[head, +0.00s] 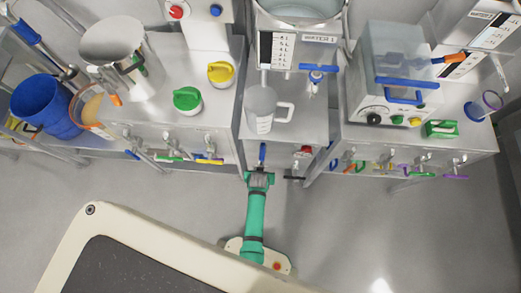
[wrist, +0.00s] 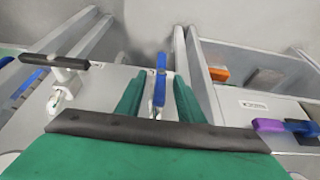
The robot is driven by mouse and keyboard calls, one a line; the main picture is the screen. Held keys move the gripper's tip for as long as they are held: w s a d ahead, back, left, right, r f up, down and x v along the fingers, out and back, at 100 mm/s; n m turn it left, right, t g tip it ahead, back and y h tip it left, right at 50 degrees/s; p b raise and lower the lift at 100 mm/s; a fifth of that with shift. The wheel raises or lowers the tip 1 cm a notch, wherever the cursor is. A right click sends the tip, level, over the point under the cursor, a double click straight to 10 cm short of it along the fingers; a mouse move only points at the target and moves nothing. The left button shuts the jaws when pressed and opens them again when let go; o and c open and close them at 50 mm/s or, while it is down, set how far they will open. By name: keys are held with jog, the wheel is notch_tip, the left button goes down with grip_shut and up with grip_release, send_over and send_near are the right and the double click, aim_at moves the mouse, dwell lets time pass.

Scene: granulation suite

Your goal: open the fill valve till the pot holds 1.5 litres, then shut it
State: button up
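A blue lever handle (head: 262,153) points up and down on the front of the middle bench. In the wrist view this blue lever (wrist: 160,80) stands between my two green fingers, with a gap on each side. My gripper (head: 260,172) is open just below the lever in the head view; it also shows in the wrist view (wrist: 158,98). A pale jug with a handle and scale marks (head: 261,108) stands on the middle bench; its fill level cannot be read. Above it is a tank (head: 300,12) with a litre scale, and a tap with a sideways blue handle (head: 318,68).
A black-handled valve (head: 294,178) is beside the blue lever; it also shows in the wrist view (wrist: 60,62). A steel pot (head: 120,60) and blue bucket (head: 45,105) are at left. Several coloured valves line the right bench (head: 420,150). The floor in front is clear.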

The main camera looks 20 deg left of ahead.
grip_shut()
jog(key=y, duration=0.3)
jog(key=d+m+g+y, duration=0.1)
jog(key=y, duration=0.3)
jog(key=f+m+g+y, duration=0.1)
jog(key=y, duration=0.2)
jog(key=shift+w+d+y, duration=0.25)
jog(key=shift+d+y, duration=0.05)
jog(key=shift+d, duration=0.1)
dwell(0.4)
jog(key=shift+s+f+m+y, duration=0.1)
jog(key=shift+m+y, duration=0.2)
dwell(0.4)
